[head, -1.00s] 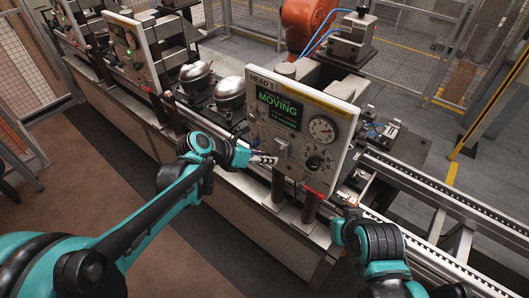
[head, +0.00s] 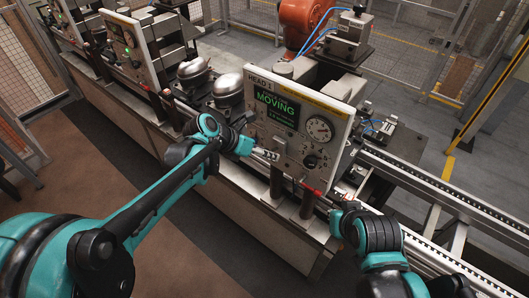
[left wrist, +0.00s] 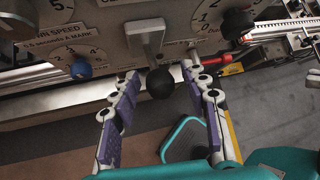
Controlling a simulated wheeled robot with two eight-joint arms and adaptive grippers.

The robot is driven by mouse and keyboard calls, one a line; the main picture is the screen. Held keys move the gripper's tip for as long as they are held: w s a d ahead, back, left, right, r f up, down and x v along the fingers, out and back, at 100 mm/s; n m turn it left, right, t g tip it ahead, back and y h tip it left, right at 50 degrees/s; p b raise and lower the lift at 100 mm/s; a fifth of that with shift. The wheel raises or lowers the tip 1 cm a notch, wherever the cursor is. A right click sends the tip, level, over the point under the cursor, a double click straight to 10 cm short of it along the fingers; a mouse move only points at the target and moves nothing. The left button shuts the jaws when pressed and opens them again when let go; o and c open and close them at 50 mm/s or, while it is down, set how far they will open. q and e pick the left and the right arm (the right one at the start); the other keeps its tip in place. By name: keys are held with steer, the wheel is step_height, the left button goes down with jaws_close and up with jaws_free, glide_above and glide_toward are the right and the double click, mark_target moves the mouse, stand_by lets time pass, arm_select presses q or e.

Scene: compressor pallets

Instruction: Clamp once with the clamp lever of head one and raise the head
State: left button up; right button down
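The head one panel (head: 338,112), marked HEAD 1, has a green display (head: 277,110) reading MOVING. In the left wrist view, a pale lever (left wrist: 146,38) ending in a black ball (left wrist: 161,83) hangs from the panel. My left gripper (left wrist: 162,84) is open, with its purple-padded fingers apart on either side of the ball; contact cannot be made out. In the head view, this gripper (head: 266,154) is at the panel's lower left. A red-handled lever (left wrist: 213,60) lies just right of the fingers. My right gripper (head: 341,205) is below the panel's right side; its fingers are unclear.
A blue knob (left wrist: 77,67) is left of the fingers and a black knob (left wrist: 237,23) is at upper right. Rounded metal compressors (head: 229,90) stand behind the panel. A rail (head: 440,185) runs right. Brown floor (head: 90,165) is open at left.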

arm_select(q)
steer(key=v, duration=1.2)
stand_by(0.3)
steer(key=s+a+f+m+t+y+b, duration=0.1)
steer(key=s+a+f+m+y+b, duration=0.1)
steer(key=s+f+m+b, duration=0.3)
steer(key=s+a+f+m+y+b, duration=0.3)
steer(key=s+a+f+m+b, duration=0.1)
steer(key=f+m, duration=0.7)
steer(key=s+a+f+m+t+y+b, duration=0.1)
steer(key=s+a+f+m+y+b, duration=0.1)
steer(key=s+a+f+m+b, duration=0.2)
step_height(320, 180, down, 4)
steer(key=s+m+b, duration=0.1)
steer(key=s+m, duration=0.2)
steer(key=m, duration=0.5)
steer(key=shift+f+m+t+y+b, duration=0.2)
steer(key=shift+m+t+y+b, duration=0.1)
steer(key=shift+b, duration=0.05)
